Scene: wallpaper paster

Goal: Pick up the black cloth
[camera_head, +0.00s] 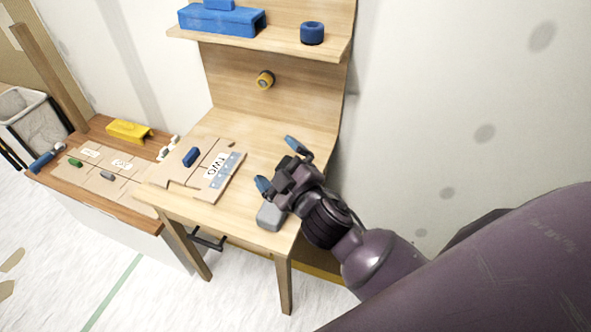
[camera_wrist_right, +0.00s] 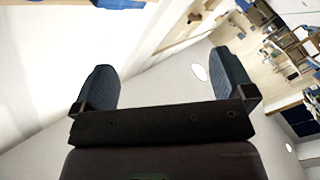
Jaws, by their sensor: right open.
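My right gripper (camera_head: 280,165) is above the right part of the light wooden table (camera_head: 247,228), its two blue-tipped fingers spread apart. In the right wrist view the gripper (camera_wrist_right: 166,82) is open with nothing between the fingers. I see no clearly black cloth. My left gripper is not in view.
A lower brown bench (camera_head: 140,214) with a yellow block (camera_head: 128,131) adjoins at left. The wall is close at right.

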